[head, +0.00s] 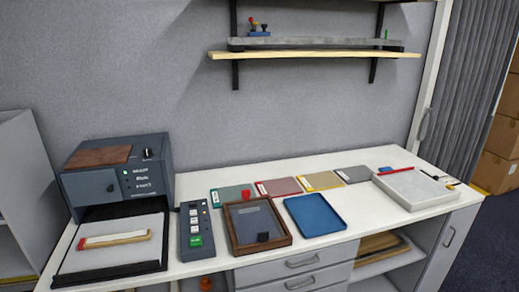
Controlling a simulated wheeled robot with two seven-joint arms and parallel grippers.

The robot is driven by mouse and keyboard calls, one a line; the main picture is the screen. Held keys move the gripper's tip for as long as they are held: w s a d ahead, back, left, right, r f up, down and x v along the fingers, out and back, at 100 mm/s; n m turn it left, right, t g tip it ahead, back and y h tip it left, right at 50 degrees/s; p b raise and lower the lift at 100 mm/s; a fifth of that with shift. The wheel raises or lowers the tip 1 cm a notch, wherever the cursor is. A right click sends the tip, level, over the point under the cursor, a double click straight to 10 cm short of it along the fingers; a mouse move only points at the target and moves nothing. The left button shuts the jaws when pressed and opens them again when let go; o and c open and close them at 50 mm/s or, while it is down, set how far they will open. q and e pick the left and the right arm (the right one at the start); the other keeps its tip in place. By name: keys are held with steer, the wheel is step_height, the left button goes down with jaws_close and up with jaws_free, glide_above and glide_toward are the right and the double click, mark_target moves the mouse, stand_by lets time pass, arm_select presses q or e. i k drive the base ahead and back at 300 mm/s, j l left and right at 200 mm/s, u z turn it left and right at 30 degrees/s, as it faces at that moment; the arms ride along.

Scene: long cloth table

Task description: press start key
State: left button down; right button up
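A dark grey key panel (184,246) lies on the white table top, just right of the machine. It has a column of pale keys (193,213) and a green key (196,241) at its near end, which may be the start key; its label is too small to read. The dark grey machine (90,190) stands at the left with a brown top plate, a black knob and a small green light on its front. Neither of my grippers is in view, and nothing covers the keys.
A pale tray (75,263) with a wood-edged piece extends before the machine. Right of the panel are a brown framed tray (285,238), a blue tray (315,215), several coloured pads (322,180) and a white tray (415,188). A shelf (310,55) hangs above.

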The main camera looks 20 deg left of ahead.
mark_target(195, 242)
steer(key=u, duration=1.45)
